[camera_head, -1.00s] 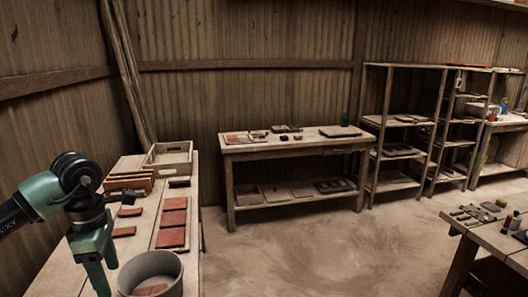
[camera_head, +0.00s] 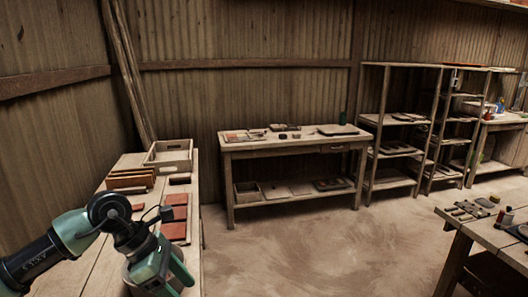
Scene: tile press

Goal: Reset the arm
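My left arm comes in from the lower left over the near work table. My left gripper (camera_head: 166,278), green and dark, is tilted over the front of that table. Its fingertips are not clearly seen, so I cannot tell whether it is open or shut or whether it holds anything. It covers most of the round grey pot behind it. My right arm and gripper are not in view.
Red tiles (camera_head: 175,214) lie in a row on the near table (camera_head: 88,262). Behind them are a wooden crate (camera_head: 168,156) and a rack of upright boards (camera_head: 130,179). A workbench (camera_head: 295,148) stands at the back, shelves (camera_head: 398,150) to its right. The middle floor is clear.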

